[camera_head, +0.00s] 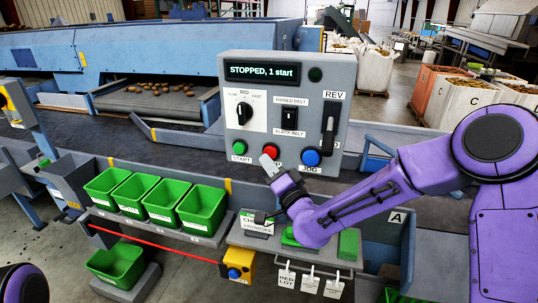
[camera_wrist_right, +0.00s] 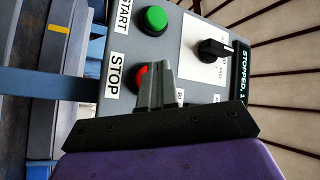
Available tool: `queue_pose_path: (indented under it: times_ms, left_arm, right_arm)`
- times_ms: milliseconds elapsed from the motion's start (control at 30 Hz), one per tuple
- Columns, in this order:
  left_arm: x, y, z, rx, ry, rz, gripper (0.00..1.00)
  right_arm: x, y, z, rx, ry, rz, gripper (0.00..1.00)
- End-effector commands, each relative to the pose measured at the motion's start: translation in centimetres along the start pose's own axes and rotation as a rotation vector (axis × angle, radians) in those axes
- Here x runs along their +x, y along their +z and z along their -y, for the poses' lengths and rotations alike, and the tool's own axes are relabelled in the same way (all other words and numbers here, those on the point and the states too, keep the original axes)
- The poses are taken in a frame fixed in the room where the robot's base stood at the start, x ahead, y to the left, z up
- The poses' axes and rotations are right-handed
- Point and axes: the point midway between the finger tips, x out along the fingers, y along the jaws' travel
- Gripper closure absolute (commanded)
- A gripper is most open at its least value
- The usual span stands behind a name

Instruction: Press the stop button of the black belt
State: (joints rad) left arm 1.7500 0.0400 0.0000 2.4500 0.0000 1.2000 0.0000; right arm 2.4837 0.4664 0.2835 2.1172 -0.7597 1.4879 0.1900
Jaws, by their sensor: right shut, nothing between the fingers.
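The grey control panel (camera_head: 270,90) stands at the middle, its display (camera_head: 262,72) reading "STOPPED, 1 start". Along its lower edge are a green START button (camera_head: 239,147), a red STOP button (camera_head: 270,150) and a blue JOG button (camera_head: 311,158). My right gripper (camera_head: 268,164) is shut and empty, its fingertips just below and in front of the red button. In the right wrist view the closed fingers (camera_wrist_right: 157,84) partly cover the red button (camera_wrist_right: 139,76); whether they touch it I cannot tell. My left gripper is out of view.
A belt switch (camera_head: 290,119), a speed knob (camera_head: 244,113) and a REV lever (camera_head: 329,122) sit above the buttons. A dark belt (camera_head: 185,146) runs behind the panel. Green bins (camera_head: 158,197) and a yellow box with a blue button (camera_head: 236,272) are below.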

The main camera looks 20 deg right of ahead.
Motion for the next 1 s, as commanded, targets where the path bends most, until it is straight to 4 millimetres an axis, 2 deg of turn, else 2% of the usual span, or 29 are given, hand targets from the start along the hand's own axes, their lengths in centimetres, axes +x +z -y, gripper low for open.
queue_pose_path:
  times_ms: [167,600,1000]
  left_arm:
    - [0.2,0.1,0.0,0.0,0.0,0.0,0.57]
    - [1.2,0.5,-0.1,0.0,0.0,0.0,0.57]
    - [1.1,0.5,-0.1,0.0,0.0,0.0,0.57]
  right_arm:
    - [-0.4,0.4,0.2,0.0,-0.001,0.002,1.0]
    - [-3.3,2.5,2.3,0.001,0.0,0.001,1.0]
    - [-3.5,2.6,2.5,0.0,0.0,0.001,1.0]
